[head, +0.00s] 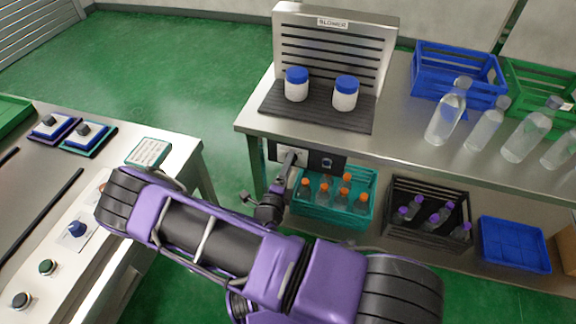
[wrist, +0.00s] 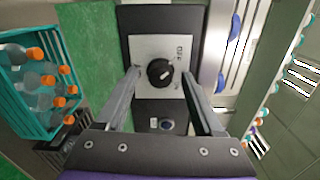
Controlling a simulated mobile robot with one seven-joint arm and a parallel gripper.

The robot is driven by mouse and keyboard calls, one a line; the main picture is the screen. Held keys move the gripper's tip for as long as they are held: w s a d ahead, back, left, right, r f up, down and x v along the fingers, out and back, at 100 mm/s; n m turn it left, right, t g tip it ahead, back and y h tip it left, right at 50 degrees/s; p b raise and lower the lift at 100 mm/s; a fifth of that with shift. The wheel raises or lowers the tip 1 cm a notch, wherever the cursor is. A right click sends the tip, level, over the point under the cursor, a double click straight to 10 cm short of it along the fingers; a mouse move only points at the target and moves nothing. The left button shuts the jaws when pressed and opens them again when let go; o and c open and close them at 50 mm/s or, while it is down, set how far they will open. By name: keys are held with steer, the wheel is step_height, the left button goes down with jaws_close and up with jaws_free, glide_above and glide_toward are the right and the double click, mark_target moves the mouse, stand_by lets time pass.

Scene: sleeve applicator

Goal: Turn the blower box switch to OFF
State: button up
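The blower box is a dark box (head: 334,170) under the front edge of the right bench. In the wrist view the box (wrist: 139,18) carries a light label plate (wrist: 145,48) with a round black knob switch (wrist: 157,66). In the head view my gripper (head: 289,163) is in front of the box's left part and hides the knob.
A teal crate of orange-capped bottles (head: 333,219) stands close below the box. The blower unit (head: 335,50) with two blue-capped jars is on the bench top above. A control table (head: 110,215) stands at left.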

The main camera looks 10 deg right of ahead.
steer(key=v, duration=1.7)
steer(key=shift+s, duration=0.2)
